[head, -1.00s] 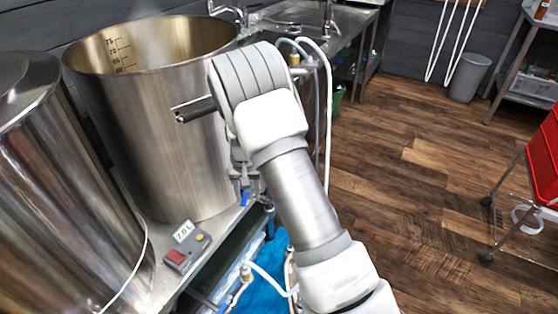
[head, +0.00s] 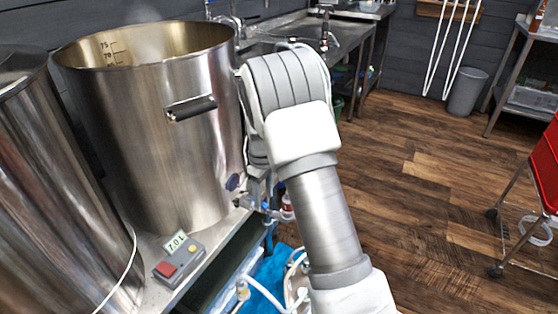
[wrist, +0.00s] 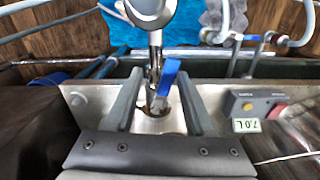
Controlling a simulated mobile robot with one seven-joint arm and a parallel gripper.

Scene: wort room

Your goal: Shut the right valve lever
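In the wrist view, a blue valve lever (wrist: 169,77) stands out from a shiny metal valve (wrist: 152,12). My gripper (wrist: 160,80) is open, with one grey finger on each side of the lever and a gap on both sides. It does not appear to touch the lever. In the head view my gripper (head: 260,190) is low beside the big steel kettle (head: 150,130), mostly hidden by my arm. A small dark blue part (head: 233,182) shows at the kettle's side; I cannot tell if it is a lever.
A grey control box (head: 180,262) reading 7.0 L sits on the bench left of my gripper. A second steel vessel (head: 50,200) stands at the far left. White hoses (head: 265,292) and a blue sheet (head: 285,262) lie below.

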